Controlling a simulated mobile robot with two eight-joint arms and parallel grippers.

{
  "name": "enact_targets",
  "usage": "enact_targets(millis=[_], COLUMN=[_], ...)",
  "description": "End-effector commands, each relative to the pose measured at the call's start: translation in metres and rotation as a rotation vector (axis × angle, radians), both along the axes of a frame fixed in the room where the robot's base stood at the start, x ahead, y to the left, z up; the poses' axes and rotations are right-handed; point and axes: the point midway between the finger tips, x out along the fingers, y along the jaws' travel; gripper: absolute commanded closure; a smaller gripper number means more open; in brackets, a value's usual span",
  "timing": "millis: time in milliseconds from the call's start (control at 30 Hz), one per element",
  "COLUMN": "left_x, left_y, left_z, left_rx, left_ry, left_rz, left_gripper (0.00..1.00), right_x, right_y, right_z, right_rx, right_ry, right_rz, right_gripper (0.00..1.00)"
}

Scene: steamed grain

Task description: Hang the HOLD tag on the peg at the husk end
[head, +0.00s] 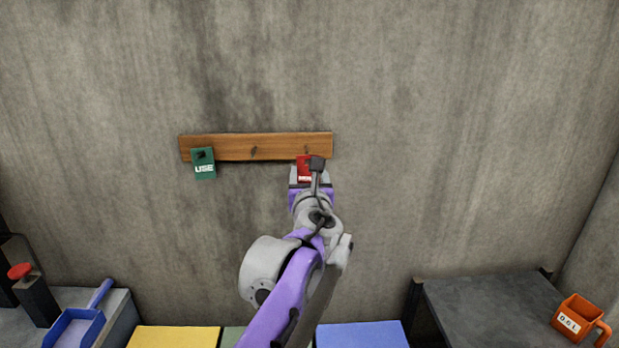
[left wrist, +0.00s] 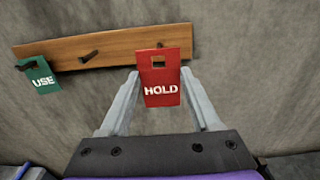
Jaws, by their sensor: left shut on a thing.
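The red HOLD tag (head: 304,165) is upright at the right end of a wooden peg board (head: 230,148) on the wall. My left gripper (left wrist: 161,88) is shut on the tag's side edges, with the HOLD lettering facing the left wrist camera. In that view, the tag (left wrist: 161,74) overlaps the board's right part, its square hole near the top. The right peg (head: 307,149) shows just above the tag in the head view. The middle peg (head: 253,150) is bare. My right gripper is out of view.
A green USE tag (head: 204,164) hangs on the left peg. Below are a blue scoop (head: 75,328), a yellow panel (head: 175,337), a blue panel (head: 362,335) and an orange cup (head: 580,318) on a dark bench (head: 490,305). The wall around the board is clear.

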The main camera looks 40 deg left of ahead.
Motion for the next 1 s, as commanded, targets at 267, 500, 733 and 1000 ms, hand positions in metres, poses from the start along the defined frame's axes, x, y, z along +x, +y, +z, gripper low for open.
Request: enact_targets(millis=[267,500,733,1000], left_x=[0.013,0.024,0.034,0.047], left_y=[0.011,0.020,0.029,0.040], left_z=[-0.002,-0.003,-0.004,-0.004], left_rx=[-0.001,0.000,0.000,-0.001], left_ry=[-0.001,0.000,0.000,-0.001], left_rz=[0.001,0.000,0.001,0.000], left_gripper=[0.88,0.88,0.88,0.88], right_x=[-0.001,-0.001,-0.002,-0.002], right_y=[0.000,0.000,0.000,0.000], right_z=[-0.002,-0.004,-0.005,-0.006], right_rx=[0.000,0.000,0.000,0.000], right_ry=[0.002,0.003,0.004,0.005], right_rz=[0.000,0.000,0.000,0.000], right_gripper=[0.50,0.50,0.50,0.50])
